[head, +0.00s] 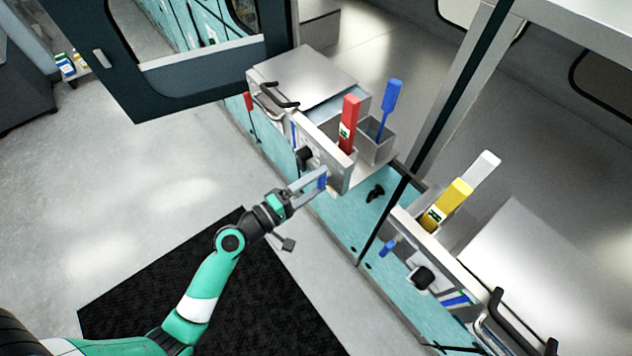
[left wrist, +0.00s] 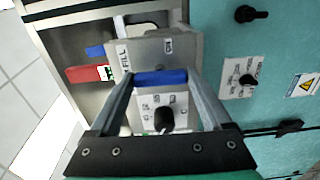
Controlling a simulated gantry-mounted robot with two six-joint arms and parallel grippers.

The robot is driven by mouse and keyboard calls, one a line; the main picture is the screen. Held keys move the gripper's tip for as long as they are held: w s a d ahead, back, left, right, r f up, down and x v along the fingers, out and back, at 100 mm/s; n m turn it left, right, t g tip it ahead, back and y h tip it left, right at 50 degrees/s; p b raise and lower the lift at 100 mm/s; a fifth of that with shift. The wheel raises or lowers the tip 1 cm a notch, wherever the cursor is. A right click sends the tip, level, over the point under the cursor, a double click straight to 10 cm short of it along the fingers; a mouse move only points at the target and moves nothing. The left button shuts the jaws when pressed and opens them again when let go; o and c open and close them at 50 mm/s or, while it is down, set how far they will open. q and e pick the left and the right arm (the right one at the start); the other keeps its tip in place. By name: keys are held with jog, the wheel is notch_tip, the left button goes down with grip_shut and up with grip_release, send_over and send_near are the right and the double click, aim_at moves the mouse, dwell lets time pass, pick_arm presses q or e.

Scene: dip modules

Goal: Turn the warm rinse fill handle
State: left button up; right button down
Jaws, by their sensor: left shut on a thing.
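A blue fill handle (head: 323,181) sits at the near end of the left dip module's grey front panel (head: 340,176). In the left wrist view the blue handle (left wrist: 160,78) lies crosswise between the fingertips, beside a label reading FILL. My left gripper (head: 320,182) is shut on this handle; in the left wrist view its two fingers (left wrist: 160,82) reach the handle's two ends. Whether the label says warm rinse cannot be read. My right gripper is not in view.
A black knob (head: 304,156) is on the same panel, close to the gripper. A red-handled tool (head: 348,125) and a blue-handled tool (head: 391,97) stand above it. The right module has another blue handle (head: 388,248) and a black knob (head: 423,278). Open floor lies in front.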

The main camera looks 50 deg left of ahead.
pick_arm(q)
jog(key=o, duration=1.2)
jog(key=shift+c, duration=0.2)
jog(key=shift+s, duration=0.1)
jog(key=s+b, duration=0.2)
jog(key=s, duration=0.9)
jog(key=shift+s+a, duration=0.2)
jog(key=shift+a, duration=0.2)
